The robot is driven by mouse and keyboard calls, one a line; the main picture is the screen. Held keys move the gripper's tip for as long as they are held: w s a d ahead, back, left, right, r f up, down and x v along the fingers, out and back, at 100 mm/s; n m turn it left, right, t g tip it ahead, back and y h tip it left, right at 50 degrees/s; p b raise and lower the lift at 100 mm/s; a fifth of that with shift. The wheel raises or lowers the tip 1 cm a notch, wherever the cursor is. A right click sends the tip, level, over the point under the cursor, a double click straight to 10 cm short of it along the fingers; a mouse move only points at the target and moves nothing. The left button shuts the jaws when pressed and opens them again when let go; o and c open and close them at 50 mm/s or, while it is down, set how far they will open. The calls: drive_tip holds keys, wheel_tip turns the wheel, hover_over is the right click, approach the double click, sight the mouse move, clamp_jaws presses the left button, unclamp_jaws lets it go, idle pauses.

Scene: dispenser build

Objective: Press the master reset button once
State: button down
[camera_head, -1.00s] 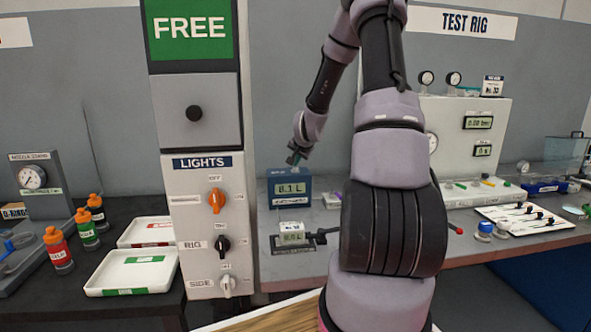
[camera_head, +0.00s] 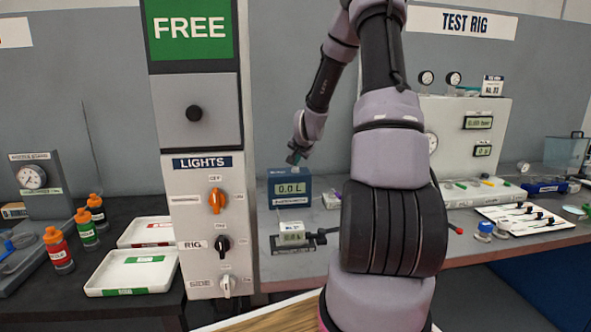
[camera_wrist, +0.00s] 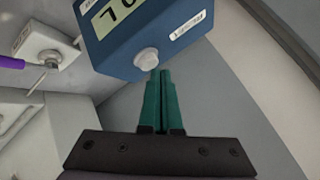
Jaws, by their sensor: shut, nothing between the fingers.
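A blue meter box (camera_head: 300,202) stands on the bench, its display reading 0.0 L in the head view. In the wrist view the blue box (camera_wrist: 165,38) shows upside down, with a round white button (camera_wrist: 146,60) on it. I cannot read a label that names it master reset. My gripper (camera_head: 293,158) is above the box in the head view. In the wrist view its green fingers (camera_wrist: 159,72) are shut and empty, their tips close beside the white button. I cannot tell whether they touch it.
White trays (camera_head: 130,273) and bottles (camera_head: 58,250) are further left. The test rig (camera_head: 480,160) is to the right.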

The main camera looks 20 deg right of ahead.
sight(296, 170)
drive_tip(key=shift+r, duration=0.4)
drive_tip(key=shift+r, duration=0.1)
drive_tip(key=shift+r, duration=2.4)
